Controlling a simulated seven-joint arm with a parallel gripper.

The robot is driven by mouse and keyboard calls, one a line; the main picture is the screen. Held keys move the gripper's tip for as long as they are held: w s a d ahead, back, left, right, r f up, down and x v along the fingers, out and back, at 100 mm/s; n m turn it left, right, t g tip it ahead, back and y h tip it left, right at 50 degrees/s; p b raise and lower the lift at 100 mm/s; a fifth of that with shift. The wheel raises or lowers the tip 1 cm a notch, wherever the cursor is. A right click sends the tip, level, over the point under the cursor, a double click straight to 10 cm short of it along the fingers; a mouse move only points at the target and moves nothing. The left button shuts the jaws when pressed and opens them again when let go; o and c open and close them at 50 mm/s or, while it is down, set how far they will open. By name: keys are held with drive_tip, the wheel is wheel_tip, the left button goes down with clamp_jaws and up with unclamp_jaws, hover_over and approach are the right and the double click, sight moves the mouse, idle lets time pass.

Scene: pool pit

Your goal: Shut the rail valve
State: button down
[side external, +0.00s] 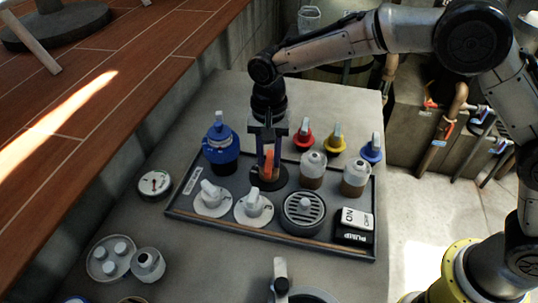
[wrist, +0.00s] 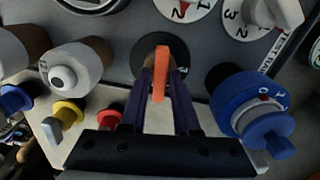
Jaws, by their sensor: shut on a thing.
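My gripper (side external: 268,168) points straight down over the grey panel tray. Its two dark fingers are shut on an upright orange handle (side external: 271,161), which stands on a round dark base (side external: 268,182). In the wrist view the orange handle (wrist: 159,72) sits between the purple-looking fingertips of my gripper (wrist: 161,78). I take this orange-handled fitting to be the rail valve; no label on it can be read. The fingers hide part of the handle and base.
A large blue valve (side external: 221,145) stands close left of my gripper. Red (side external: 304,140), yellow (side external: 335,142) and blue (side external: 372,150) knobs stand behind. In front are two white dials (side external: 213,200) (side external: 254,206), a round grille (side external: 304,212) and a pump switch (side external: 355,226).

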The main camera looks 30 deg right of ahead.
sight(269, 160)
drive_tip(key=shift+m, duration=1.1)
drive_tip(key=c, duration=0.8)
unclamp_jaws()
drive_tip(key=shift+r, duration=0.15)
wheel_tip(269, 160, up, 14)
drive_tip(key=shift+f, duration=0.2)
